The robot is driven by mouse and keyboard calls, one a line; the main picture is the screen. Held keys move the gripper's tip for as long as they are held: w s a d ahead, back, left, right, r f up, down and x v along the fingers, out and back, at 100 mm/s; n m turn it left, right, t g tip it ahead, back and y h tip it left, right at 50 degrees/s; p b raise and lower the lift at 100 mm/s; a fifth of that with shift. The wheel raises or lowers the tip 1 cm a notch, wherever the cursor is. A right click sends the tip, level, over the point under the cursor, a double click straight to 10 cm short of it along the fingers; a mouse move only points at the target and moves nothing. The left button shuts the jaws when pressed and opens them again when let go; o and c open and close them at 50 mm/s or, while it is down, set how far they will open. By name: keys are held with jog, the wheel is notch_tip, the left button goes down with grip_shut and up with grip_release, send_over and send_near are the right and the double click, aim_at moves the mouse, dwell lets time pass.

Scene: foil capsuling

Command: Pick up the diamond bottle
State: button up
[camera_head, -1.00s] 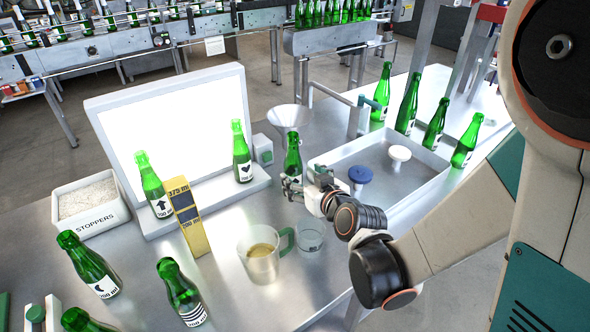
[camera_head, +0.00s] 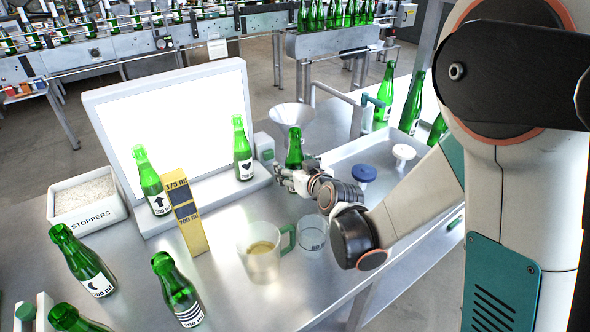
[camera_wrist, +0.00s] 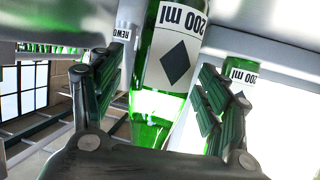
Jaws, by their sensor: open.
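The diamond bottle (camera_wrist: 170,75) is green glass with a white label showing a black diamond and "200 ml". In the wrist view it appears upside down, between the two green-padded fingers of my gripper (camera_wrist: 165,108). The fingers are open, and a gap shows on the right side of the bottle. In the head view the bottle (camera_head: 294,148) stands upright on the table in front of the funnel, and my gripper (camera_head: 290,180) is at its lower part, hiding its label.
A sink tray (camera_head: 340,155) with a blue and a white stopper-like knob lies to the right. A measuring jug (camera_head: 262,262) and a small glass beaker (camera_head: 312,232) stand in front of my gripper. A funnel (camera_head: 291,115) is behind the bottle. A heart bottle (camera_head: 242,150) stands left on the lightbox ledge.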

jog(key=shift+c, duration=0.3)
jog(key=c, duration=1.4)
jog(key=shift+r, duration=0.1)
